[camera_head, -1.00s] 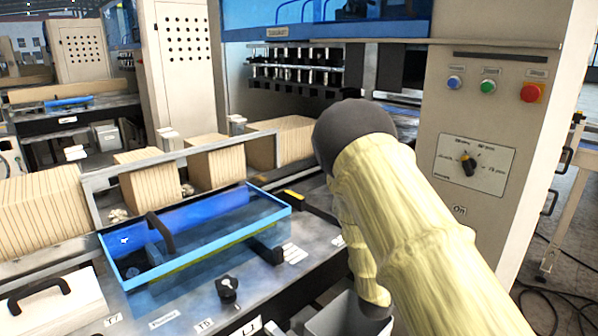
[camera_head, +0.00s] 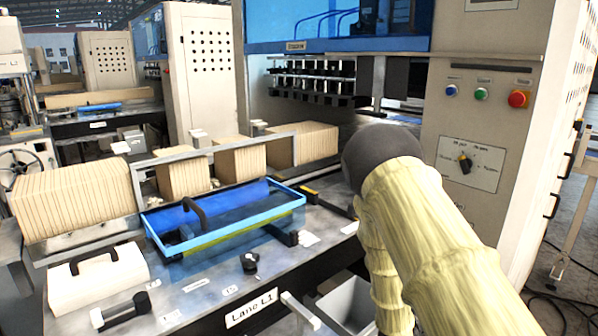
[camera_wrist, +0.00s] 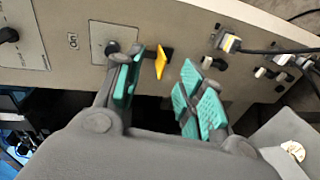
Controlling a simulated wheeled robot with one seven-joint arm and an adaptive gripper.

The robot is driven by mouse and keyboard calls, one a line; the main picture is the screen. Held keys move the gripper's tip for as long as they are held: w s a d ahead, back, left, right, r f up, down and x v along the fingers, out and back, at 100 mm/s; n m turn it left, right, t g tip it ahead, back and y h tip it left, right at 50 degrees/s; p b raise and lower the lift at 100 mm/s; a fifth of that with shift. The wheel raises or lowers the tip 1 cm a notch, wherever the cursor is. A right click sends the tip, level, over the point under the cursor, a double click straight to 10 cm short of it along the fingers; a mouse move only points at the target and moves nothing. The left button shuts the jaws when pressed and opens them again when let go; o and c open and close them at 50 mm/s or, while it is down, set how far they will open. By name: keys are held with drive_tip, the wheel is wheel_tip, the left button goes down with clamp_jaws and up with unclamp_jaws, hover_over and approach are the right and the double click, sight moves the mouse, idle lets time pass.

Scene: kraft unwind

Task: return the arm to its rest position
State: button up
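My arm (camera_head: 430,230), in a pale yellow cover with a dark grey rounded joint, reaches up from the lower right in the head view. My gripper is hidden behind it there. In the wrist view my gripper (camera_wrist: 163,92) shows two teal-padded fingers spread apart, with nothing between the pads. Beyond the fingers is a beige machine panel with a yellow lever (camera_wrist: 161,61) and a small round knob. The lever appears between the fingers in the picture; I cannot tell how far off it is.
A control cabinet (camera_head: 470,210) with blue, green and red buttons stands right of my arm. A blue-framed clear guard (camera_head: 170,250) lies on the lane table, near stacked kraft blocks (camera_head: 75,200). A grey bin (camera_head: 350,303) is below my arm. Plugs and cables (camera_wrist: 230,43) line the panel.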

drive_tip(key=s+a+f+m+g+y, duration=0.2)
drive_tip(key=s+a+f+g+y, duration=0.15)
drive_tip(key=s+f, duration=0.8)
drive_tip(key=s+a+f+m+g+y, duration=0.2)
drive_tip(key=s+a+f+y, duration=0.15)
drive_tip(key=s+f, duration=0.75)
drive_tip(key=s+a+f+m+g+y, duration=0.1)
drive_tip(key=s+a+g, duration=0.1)
drive_tip(key=s, duration=0.6)
drive_tip(key=s+a+f+m+g+y, duration=0.1)
drive_tip(key=s+a, duration=0.3)
drive_tip(key=s, duration=0.4)
drive_tip(key=s+a+f+m+g+y, duration=0.1)
drive_tip(key=s+a+m+g+y, duration=0.1)
drive_tip(key=s, duration=0.6)
drive_tip(key=shift+s+a+g+y, duration=0.2)
drive_tip(key=shift+a+g+y, duration=0.15)
drive_tip(key=shift+a+y, duration=0.05)
drive_tip(key=shift+f, duration=0.1)
drive_tip(key=shift+c, duration=0.5)
